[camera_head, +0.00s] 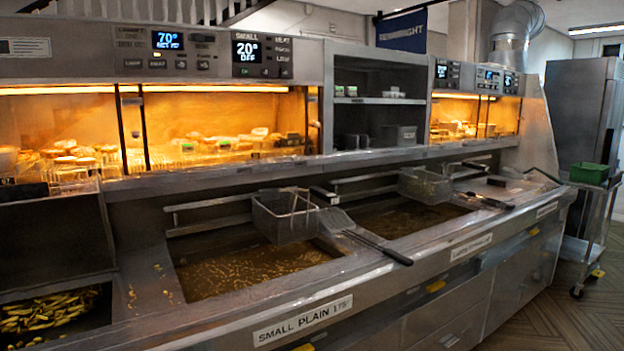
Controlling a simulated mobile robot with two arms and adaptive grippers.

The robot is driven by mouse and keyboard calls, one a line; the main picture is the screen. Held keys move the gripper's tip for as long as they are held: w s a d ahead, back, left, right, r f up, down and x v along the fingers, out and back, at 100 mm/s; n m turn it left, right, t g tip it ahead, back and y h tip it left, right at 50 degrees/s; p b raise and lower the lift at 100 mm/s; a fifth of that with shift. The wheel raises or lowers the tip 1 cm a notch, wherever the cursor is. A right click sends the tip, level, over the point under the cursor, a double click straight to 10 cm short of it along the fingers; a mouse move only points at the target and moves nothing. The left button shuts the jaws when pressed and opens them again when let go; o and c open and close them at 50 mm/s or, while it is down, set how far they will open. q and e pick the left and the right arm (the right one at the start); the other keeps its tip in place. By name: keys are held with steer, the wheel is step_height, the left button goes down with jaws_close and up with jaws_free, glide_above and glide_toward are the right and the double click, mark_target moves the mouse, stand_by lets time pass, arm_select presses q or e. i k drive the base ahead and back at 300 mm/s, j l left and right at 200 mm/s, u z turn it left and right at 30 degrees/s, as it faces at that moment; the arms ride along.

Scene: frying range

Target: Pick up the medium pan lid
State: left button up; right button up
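I cannot make out a medium pan lid in the head view. Two open frying pans are sunk in the steel counter. The nearer pan (250,276) holds brownish oil with small floating bits, above a front label that reads "SMALL PLAIN". The farther pan (410,219) also holds dark oil and shows no lid over it. Neither of my grippers is in view.
A wire basket (285,217) hangs over the nearer pan and another (424,187) over the farther one. A flat skimmer (366,237) with a dark handle lies between them. A trolley with a green tub (589,173) stands right. Floor is clear front right.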

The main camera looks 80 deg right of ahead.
mark_target(503, 188)
steer(key=z, duration=3.65)
steer(key=i+l+z, duration=0.3)
steer(key=i, duration=0.9)
steer(key=i+l+z, duration=0.1)
steer(key=i+z, duration=0.25)
steer(key=i, duration=2.9)
steer(key=i+u, duration=0.3)
steer(key=i, duration=0.15)
steer(key=i+l+u, duration=0.25)
steer(key=i, duration=0.2)
steer(key=i+l+u, duration=0.3)
steer(key=i, duration=0.15)
steer(key=i+l+u, duration=0.3)
steer(key=i+j, duration=0.05)
steer(key=i, duration=0.05)
